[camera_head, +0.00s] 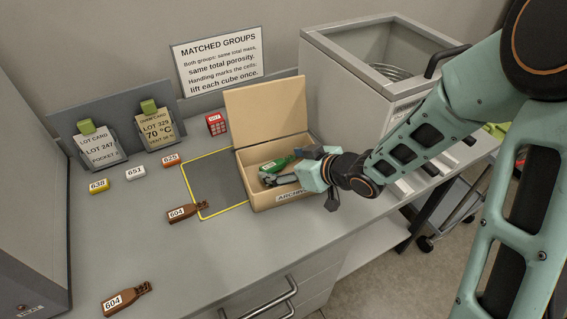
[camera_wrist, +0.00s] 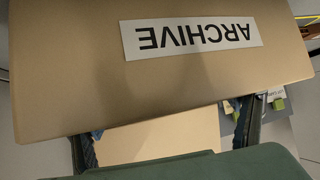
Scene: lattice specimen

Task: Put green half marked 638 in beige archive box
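The beige archive box (camera_head: 284,198) stands on the counter with its lid (camera_head: 265,115) raised. In the wrist view its front wall (camera_wrist: 160,85) with the upside-down ARCHIVE label fills much of the picture. A green half (camera_head: 280,162) lies inside the box; its white label is too small to read. My gripper (camera_head: 268,181) reaches over the box's right front side, with its fingers inside beside the green half. In the wrist view my gripper's fingers (camera_wrist: 165,135) are wide apart, partly hidden by the front wall. The green half is not visible there.
Brown halves marked 604 (camera_head: 182,213) (camera_head: 127,299) lie on the counter. A grey bin (camera_head: 340,75) stands behind my arm. The front counter is mostly clear.

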